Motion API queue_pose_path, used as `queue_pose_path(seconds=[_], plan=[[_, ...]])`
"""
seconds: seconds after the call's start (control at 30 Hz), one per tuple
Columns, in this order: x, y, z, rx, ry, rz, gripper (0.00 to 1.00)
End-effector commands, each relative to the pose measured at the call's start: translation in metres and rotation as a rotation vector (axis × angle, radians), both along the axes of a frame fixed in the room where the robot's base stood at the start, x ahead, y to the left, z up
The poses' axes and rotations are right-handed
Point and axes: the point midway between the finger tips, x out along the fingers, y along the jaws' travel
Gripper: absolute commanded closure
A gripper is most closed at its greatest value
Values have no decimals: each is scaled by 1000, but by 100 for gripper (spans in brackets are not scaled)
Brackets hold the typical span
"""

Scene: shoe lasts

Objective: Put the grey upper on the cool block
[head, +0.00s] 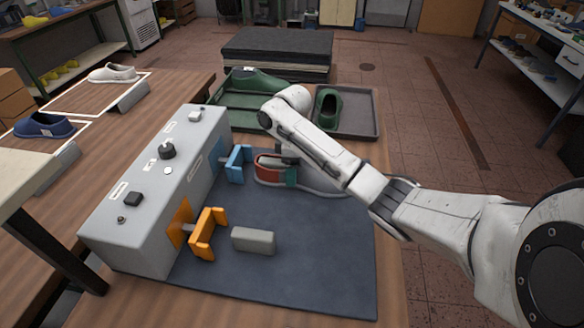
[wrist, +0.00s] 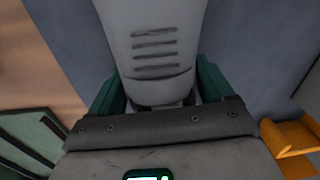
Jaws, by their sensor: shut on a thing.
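The grey upper (head: 325,182) lies low over the dark mat, partly hidden behind my arm in the head view. In the wrist view the grey upper (wrist: 155,40), with several dark slots, sits between my green fingers. My gripper (wrist: 155,92) is shut on it; it also shows in the head view (head: 285,172), where one teal finger is visible. A red patch shows beside that finger. The blue block (head: 237,163), which looks like the cool block, sticks out of the grey machine just left of the upper, with nothing seen on it. I cannot tell whether the upper touches the mat.
The grey machine (head: 160,190) also carries an orange block (head: 207,232) nearer the front. A small grey block (head: 253,240) lies on the mat (head: 290,275). Green shoes (head: 328,106) sit in trays behind. White (head: 112,73) and blue (head: 44,125) shoes stand at left. The mat's front right is clear.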

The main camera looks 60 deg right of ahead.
Motion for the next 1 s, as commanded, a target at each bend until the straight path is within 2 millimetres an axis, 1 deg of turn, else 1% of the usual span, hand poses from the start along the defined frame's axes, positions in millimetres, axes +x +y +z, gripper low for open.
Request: queue_pose_path(seconds=[0.4,0.43,0.6,0.87,1.0], plan=[[0,0,-2,0,0,0,57],[0,0,-2,0,0,0,17],[0,0,-2,0,0,0,1],[0,0,-1,0,0,0,0],[1,-1,10,0,-1,1,0]])
